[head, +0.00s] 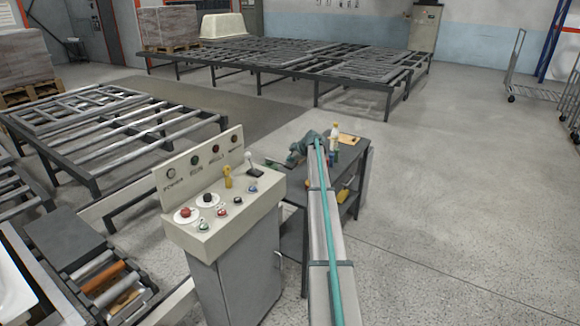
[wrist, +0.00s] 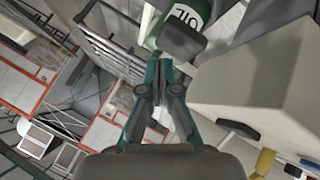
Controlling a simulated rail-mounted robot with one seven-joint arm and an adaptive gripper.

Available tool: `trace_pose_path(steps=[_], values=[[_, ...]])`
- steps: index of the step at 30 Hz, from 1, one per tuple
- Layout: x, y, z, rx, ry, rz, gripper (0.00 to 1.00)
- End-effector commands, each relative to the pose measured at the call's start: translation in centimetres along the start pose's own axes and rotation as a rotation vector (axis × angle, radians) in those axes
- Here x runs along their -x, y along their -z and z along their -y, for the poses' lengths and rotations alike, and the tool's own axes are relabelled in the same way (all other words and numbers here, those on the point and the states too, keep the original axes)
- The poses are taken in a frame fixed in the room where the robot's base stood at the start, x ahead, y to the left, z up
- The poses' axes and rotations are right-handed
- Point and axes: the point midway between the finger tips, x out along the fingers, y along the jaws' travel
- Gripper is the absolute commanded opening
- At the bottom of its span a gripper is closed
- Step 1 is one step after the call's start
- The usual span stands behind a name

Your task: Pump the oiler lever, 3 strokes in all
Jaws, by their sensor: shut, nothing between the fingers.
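The oiler is a green body with a white OIL label (wrist: 187,14) at the top of the wrist view. A dark block (wrist: 184,43), which looks like the lever's end, is in front of it, just beyond my fingertips. My gripper (wrist: 160,72) is shut and empty, its teal fingers below the dark block. I cannot tell whether they touch it. In the head view my gripper (head: 303,147) is small, over the back of a dark cart. The oiler is not clear there, likely hidden by my arm.
A cream control console (head: 220,195) with buttons and levers stands left of my arm; its pale casing fills the right of the wrist view (wrist: 262,75). The dark cart (head: 350,205) carries small bottles (head: 334,133). Roller frames stand left and behind.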

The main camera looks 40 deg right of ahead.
Motion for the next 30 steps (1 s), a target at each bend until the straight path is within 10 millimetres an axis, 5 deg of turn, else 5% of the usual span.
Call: trace_pose_path(steps=[30], values=[[-0.60,-0.43,0.44,0.000,0.000,0.000,0.00]])
